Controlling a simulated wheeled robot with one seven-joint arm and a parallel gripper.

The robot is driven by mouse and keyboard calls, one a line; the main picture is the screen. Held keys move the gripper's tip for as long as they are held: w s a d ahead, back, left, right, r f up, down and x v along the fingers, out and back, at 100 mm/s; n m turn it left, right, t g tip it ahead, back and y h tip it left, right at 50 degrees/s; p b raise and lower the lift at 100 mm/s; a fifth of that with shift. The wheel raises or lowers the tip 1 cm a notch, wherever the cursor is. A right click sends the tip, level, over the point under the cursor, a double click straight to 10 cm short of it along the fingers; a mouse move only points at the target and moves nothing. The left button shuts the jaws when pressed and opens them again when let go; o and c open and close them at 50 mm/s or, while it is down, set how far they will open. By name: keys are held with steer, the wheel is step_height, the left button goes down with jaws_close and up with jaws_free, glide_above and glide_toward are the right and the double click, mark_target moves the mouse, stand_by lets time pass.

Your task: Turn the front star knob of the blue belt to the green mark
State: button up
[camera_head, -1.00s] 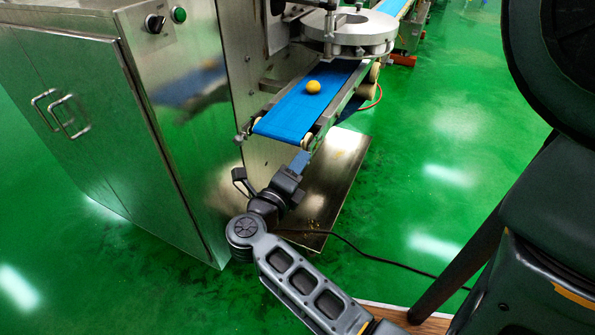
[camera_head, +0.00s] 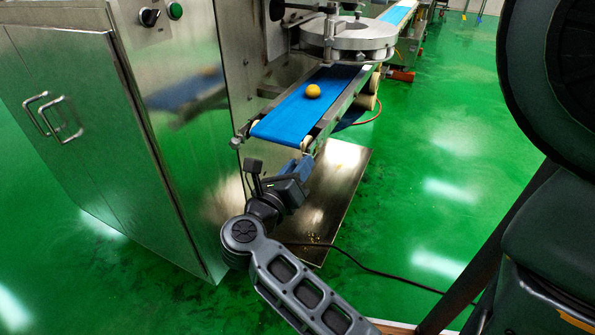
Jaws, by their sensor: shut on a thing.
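The blue belt (camera_head: 297,112) runs out from under the round metal head of the machine and carries one orange-yellow ball (camera_head: 312,90). A small knob (camera_head: 235,142) shows at the belt's front left corner. I cannot see a green mark in this view.
A steel cabinet (camera_head: 90,130) with two handles stands at the left, close to my arm. A metal base plate (camera_head: 335,200) lies on the floor under the belt. A black cable (camera_head: 375,267) crosses the green floor. The floor to the right is open.

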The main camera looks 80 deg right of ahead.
steer(key=shift+f, duration=0.1)
stand_by(0.3)
steer(key=o, duration=1.1)
steer(key=shift+c, duration=0.2)
steer(key=v, duration=0.8)
steer(key=shift+d, duration=0.1)
